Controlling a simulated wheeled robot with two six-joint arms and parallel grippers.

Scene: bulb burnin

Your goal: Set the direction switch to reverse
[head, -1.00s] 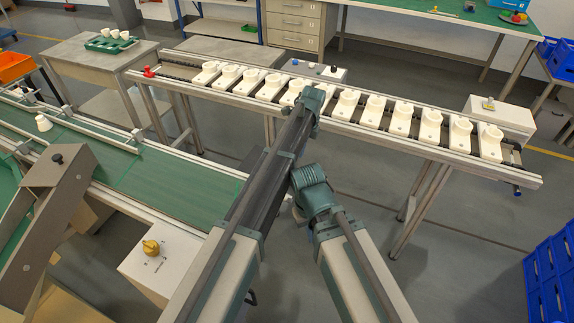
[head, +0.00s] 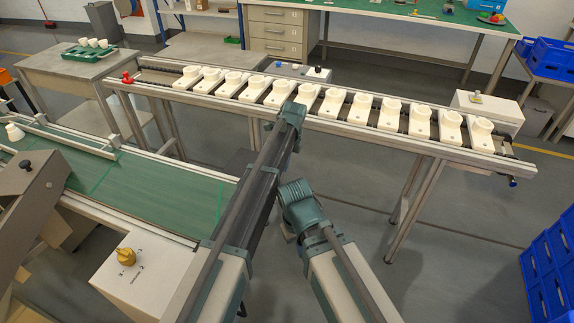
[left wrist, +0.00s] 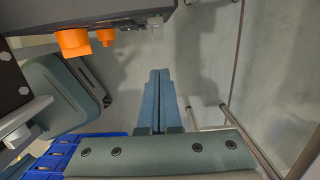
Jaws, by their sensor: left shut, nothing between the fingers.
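Several switches are in the head view, and their markings are too small to tell which is the direction switch. A small lever switch (head: 476,97) sits on a pale box (head: 497,110) behind the right end of the socket conveyor. A yellow knob (head: 125,257) with marks around it is on a white box (head: 150,278) at front left. A low box behind the conveyor has a blue knob (head: 278,65) and a black knob (head: 318,70). My left gripper (left wrist: 160,75) is shut and empty in the left wrist view, over the floor, touching no switch. My right gripper's fingers do not show.
A conveyor (head: 345,125) with a row of white sockets crosses the middle. A green belt (head: 130,185) with metal rails lies at left. Blue crates (head: 550,265) stand at lower right. Open floor (head: 440,255) lies between conveyor and crates.

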